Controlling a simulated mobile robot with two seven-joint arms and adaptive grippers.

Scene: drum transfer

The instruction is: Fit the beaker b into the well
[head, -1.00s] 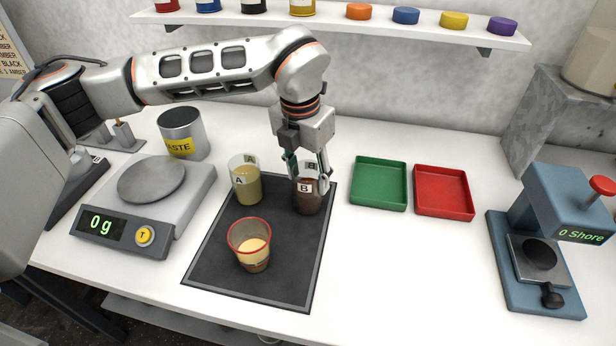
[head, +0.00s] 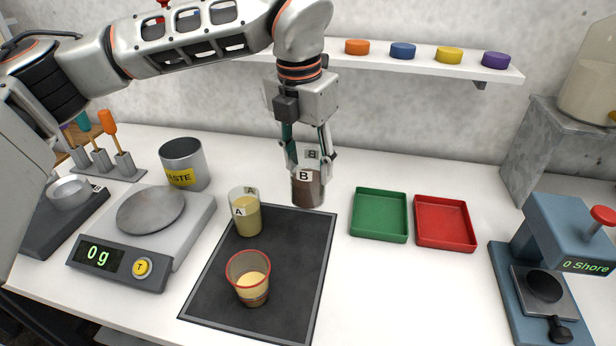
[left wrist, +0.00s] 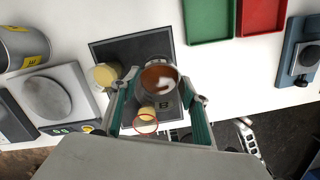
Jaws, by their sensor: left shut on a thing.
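Beaker b (head: 308,190), a clear beaker marked B with dark brown liquid, is held upright above the back right part of the black mat (head: 290,265). In the left wrist view I look down into beaker b (left wrist: 159,80). My left gripper (head: 309,160) is shut on it, with a finger on each side near its upper part. Beaker A (head: 246,215), with pale yellow liquid, stands on the mat to the left. A red-rimmed cup (head: 249,278) with layered contents stands nearer the front. A dark device with a round silver recess (head: 69,191), perhaps the well, is at far left. My right gripper is not in view.
A scale (head: 148,225) reading 0 g and a waste can (head: 184,163) stand left of the mat. Green (head: 379,215) and red (head: 444,222) trays lie to the right, then a blue press (head: 560,245). A shelf (head: 430,65) runs behind.

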